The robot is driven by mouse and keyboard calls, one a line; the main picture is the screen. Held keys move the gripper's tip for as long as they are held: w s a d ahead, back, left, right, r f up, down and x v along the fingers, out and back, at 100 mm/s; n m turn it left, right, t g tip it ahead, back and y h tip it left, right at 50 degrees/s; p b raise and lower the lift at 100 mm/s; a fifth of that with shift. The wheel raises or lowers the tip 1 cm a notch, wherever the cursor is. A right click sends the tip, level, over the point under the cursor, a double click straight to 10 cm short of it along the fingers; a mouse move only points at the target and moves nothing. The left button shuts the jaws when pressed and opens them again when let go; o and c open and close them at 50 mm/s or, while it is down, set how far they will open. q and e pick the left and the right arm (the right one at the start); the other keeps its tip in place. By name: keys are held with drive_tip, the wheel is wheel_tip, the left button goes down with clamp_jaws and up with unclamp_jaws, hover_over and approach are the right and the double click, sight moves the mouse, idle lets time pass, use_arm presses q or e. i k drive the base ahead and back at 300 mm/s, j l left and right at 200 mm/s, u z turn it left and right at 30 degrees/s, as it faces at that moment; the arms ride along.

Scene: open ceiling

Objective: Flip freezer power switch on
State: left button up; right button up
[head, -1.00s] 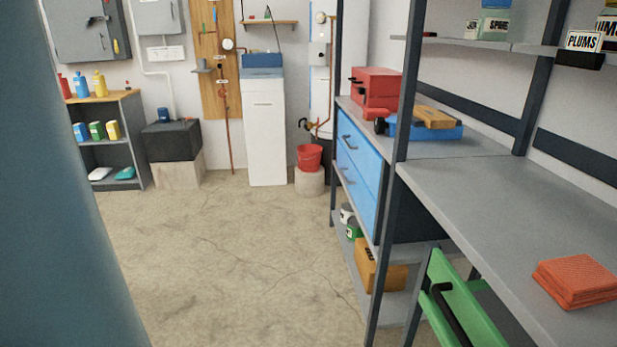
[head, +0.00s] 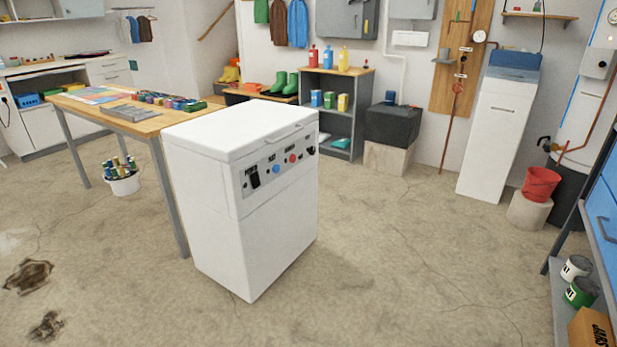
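A white chest freezer (head: 240,185) stands on the concrete floor in the middle of the head view, its lid shut. A control panel runs along the upper part of its right-hand face. A black rocker switch (head: 254,181) sits at the panel's left end; its on or off position is too small to tell. A blue round button (head: 276,169), a red round button (head: 292,158) and a dark knob (head: 310,150) follow to the right. Neither of my grippers shows in the view.
A wooden-topped table (head: 150,122) stands behind the freezer at left, with a white bucket (head: 122,184) under it. Shelving with paint cans (head: 580,292) is at the right edge. The floor (head: 400,260) in front and right of the freezer is clear. Debris patches (head: 28,276) lie at lower left.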

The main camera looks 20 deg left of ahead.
sight(255, 179)
drive_tip(key=l+u, duration=0.15)
drive_tip(key=u, duration=0.3)
drive_tip(key=l+u, duration=0.15)
drive_tip(key=u, duration=0.35)
